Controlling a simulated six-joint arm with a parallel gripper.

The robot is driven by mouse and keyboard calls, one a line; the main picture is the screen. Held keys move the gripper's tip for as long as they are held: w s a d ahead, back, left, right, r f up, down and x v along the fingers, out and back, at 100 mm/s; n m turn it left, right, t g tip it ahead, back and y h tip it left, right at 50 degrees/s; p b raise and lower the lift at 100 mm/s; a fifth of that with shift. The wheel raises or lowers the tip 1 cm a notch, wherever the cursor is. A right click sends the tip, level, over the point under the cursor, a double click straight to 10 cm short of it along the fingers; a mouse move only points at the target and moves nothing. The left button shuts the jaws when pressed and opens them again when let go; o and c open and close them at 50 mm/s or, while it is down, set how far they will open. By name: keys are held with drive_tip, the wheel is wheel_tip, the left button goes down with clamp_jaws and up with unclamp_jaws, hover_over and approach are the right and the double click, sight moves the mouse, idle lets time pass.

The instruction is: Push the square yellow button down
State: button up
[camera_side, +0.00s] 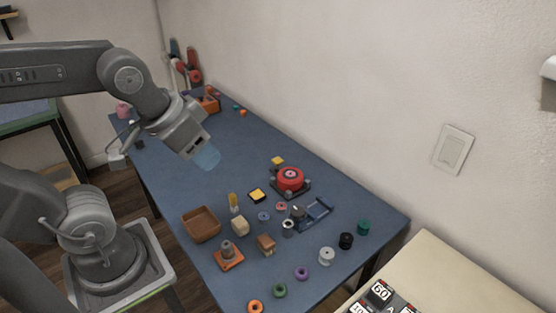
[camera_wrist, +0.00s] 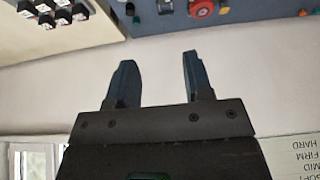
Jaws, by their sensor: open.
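My gripper (camera_side: 207,158) is raised above the table, to the left of and farther back than the button, touching nothing. In the wrist view my gripper (camera_wrist: 157,65) shows two dark fingers spread apart with nothing between them.
A red round button (camera_side: 290,178) stands behind the yellow one, near another small yellow block (camera_side: 277,161). A brown tray (camera_side: 201,224), wooden blocks, spools and coloured rings lie around. A blue clamp-like fixture (camera_side: 313,212) is to the right. The wall borders the table.

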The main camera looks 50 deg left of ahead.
drive_tip(key=w+a+r, duration=0.1)
drive_tip(key=w, duration=0.2)
drive_tip(key=w+a+n+g, duration=0.1)
drive_tip(key=w, duration=0.3)
drive_tip(key=w+a+r+n, duration=0.1)
drive_tip(key=w, duration=0.2)
drive_tip(key=shift+w+r+g, duration=0.2)
drive_tip(key=shift+r+g, duration=0.1)
drive_tip(key=shift+r, duration=0.05)
drive_tip(key=c, duration=0.7)
drive_tip(key=w+a+f+n, duration=0.1)
drive_tip(key=w+a, duration=0.1)
drive_tip(key=w, duration=0.2)
drive_tip(key=w+a+f+n+g, duration=0.1)
drive_tip(key=w+a, duration=0.1)
drive_tip(key=w, duration=0.2)
drive_tip(key=w+a+f, duration=0.1)
drive_tip(key=w+a, duration=0.1)
drive_tip(key=w, duration=0.2)
drive_tip(key=shift+w+f+n+g, duration=0.1)
drive_tip(key=shift+w+n+g, duration=0.05)
drive_tip(key=shift+n+g, duration=0.25)
clamp_jaws()
drive_tip(key=n+g, duration=0.3)
drive_tip(key=n, duration=0.2)
hover_over(277, 160)
wheel_tip(277, 160, down, 21)
drive_tip(key=shift+w+a+f+h, duration=0.35)
drive_tip(key=shift+w+a+h, duration=0.05)
drive_tip(key=shift+w, duration=0.05)
